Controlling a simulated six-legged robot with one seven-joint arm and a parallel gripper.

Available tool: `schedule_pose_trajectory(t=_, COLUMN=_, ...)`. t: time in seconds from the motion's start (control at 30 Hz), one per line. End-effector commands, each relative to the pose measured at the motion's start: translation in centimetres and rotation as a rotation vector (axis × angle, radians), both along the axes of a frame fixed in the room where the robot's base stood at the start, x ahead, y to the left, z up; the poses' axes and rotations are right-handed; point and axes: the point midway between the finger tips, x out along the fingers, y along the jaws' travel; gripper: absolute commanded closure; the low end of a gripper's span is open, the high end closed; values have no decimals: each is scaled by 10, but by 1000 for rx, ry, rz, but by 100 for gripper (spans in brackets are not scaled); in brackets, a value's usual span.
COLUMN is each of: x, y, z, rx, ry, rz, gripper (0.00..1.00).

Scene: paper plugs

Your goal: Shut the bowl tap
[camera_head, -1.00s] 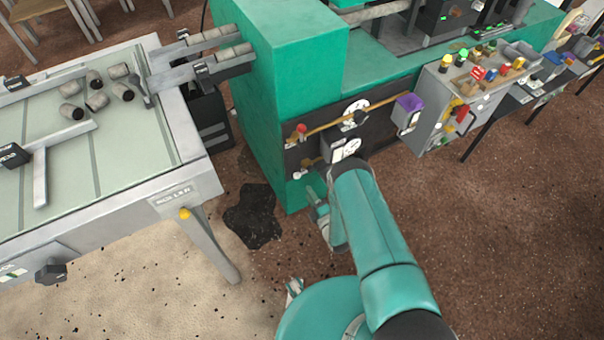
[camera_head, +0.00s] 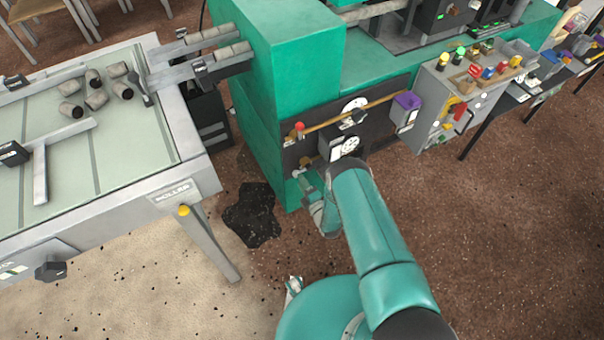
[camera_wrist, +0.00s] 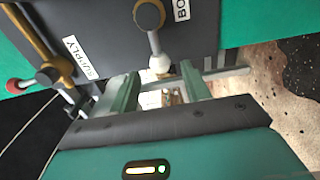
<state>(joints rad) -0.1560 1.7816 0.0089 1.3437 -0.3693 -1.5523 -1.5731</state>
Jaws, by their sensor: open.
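In the wrist view, the bowl tap (camera_wrist: 150,14) is a brass body on a dark panel beside a partly cut-off label starting "BO". Its grey stem points down to a pale round knob (camera_wrist: 160,63). My gripper (camera_wrist: 161,78) is open, with its two green fingers to either side of and just below the knob. I cannot tell whether either finger touches it. The supply tap (camera_wrist: 47,75), with a red knob, is to the left by its "SUPPLY" label. In the head view, my gripper (camera_head: 303,180) is low at the panel's left end, and the bowl tap is hard to make out.
The green machine (camera_head: 300,75) stands directly ahead, with a long brass pipe and gauges on its dark front. A roller table (camera_head: 140,212) stands at the left. A dark patch (camera_head: 252,215) lies on the floor. The brown floor at the right is open.

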Motion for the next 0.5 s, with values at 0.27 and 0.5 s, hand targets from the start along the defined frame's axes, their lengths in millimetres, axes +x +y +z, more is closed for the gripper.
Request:
schedule_pose_trajectory(t=0.27, x=11, y=7, z=0, rx=0, ry=0, rz=1, gripper=53)
schedule_pose_trajectory(t=0.5, x=20, y=12, z=0, rx=-1, ry=0, rz=1, gripper=53)
